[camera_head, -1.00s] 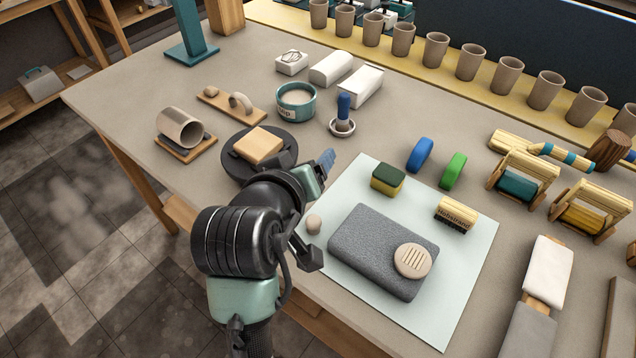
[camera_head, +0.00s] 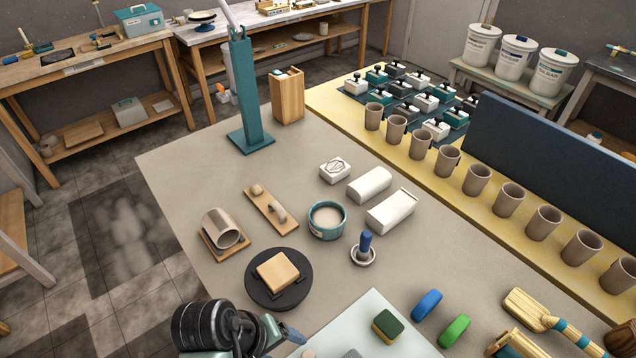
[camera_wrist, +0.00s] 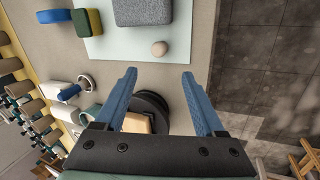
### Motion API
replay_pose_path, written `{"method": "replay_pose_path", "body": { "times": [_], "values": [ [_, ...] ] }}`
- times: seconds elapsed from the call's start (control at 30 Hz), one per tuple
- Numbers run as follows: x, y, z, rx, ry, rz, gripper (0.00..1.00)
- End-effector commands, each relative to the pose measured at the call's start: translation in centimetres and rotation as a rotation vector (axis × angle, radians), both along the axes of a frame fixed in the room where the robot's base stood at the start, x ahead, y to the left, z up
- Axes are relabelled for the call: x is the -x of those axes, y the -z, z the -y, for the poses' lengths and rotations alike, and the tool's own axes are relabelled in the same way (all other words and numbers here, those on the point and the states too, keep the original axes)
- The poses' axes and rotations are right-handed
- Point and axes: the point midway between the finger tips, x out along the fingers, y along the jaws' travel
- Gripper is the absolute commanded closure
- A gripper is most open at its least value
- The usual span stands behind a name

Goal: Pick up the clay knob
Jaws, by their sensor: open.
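A small round beige clay ball, which looks like the clay knob (camera_wrist: 159,48), lies near the edge of the pale mat (camera_wrist: 200,50) in the wrist view. It is apart from my gripper (camera_wrist: 158,75), just beyond the gap between the blue fingertips. The gripper is open and empty. In the head view only part of my gripper shows at the bottom edge, and the ball (camera_head: 308,353) is barely in frame. Another small rounded clay piece (camera_head: 257,189) sits with a clay handle on a wooden board (camera_head: 270,212).
A black wheel (camera_head: 262,293) with a wooden block (camera_head: 277,271) stands close to my gripper. A grey slab (camera_wrist: 142,12), a green-yellow sponge (camera_head: 387,325) and a blue-handled tool (camera_head: 364,243) are nearby. A teal pot (camera_head: 327,221) and a row of cups stand further back.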

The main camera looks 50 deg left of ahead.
Motion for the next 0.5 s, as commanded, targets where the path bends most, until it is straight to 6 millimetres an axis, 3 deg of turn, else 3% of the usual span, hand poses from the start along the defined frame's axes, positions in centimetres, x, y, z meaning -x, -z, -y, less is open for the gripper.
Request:
{"method": "replay_pose_path", "body": {
  "times": [0.2,0.5],
  "values": [
    [-1.4,4.0,0.5,0.002,0.003,-0.002,0.29],
    [-2.4,6.2,0.7,-0.001,0.004,0.000,0.29]
  ]
}}
